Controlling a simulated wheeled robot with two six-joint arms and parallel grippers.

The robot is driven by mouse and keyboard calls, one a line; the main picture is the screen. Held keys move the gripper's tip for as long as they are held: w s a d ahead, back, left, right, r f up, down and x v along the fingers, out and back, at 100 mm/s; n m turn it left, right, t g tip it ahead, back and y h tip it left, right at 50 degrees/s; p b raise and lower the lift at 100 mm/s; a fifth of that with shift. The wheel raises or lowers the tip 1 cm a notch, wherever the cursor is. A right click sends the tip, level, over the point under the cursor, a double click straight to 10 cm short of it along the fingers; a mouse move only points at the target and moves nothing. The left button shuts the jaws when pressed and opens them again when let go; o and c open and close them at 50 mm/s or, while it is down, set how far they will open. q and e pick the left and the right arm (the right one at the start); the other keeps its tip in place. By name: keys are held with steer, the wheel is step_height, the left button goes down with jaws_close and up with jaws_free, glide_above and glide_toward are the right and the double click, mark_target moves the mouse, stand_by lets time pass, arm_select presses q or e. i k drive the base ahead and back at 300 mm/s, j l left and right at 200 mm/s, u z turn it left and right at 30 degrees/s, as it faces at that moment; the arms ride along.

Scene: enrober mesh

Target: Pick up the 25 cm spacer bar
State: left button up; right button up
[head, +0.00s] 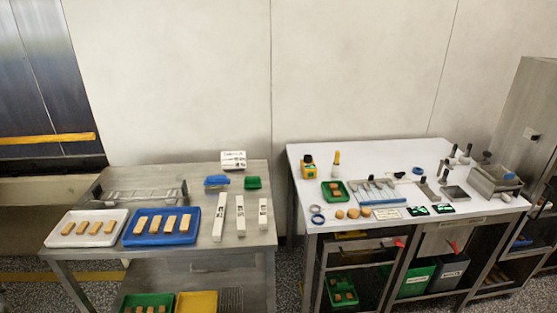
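Three white bars with dark printed labels stand out on the right part of the left steel table: a left bar (220,217), a middle bar (240,216) and a right bar (262,212). They lie side by side, apart, with their long sides running front to back. The right bar looks shortest and the left one longest. The labels are too small to read, so I cannot tell which one is the 25 cm spacer bar. Neither of my grippers is in view.
Left of the bars on the steel table (98,263) are a blue tray (152,241) and a white tray (66,241), both with bars of food. A wire rack (140,194), blue and green containers and a white sign (233,160) stand behind. A gap separates the cluttered white-topped table (440,158).

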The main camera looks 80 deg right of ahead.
mark_target(221, 210)
steer(key=z, duration=2.45)
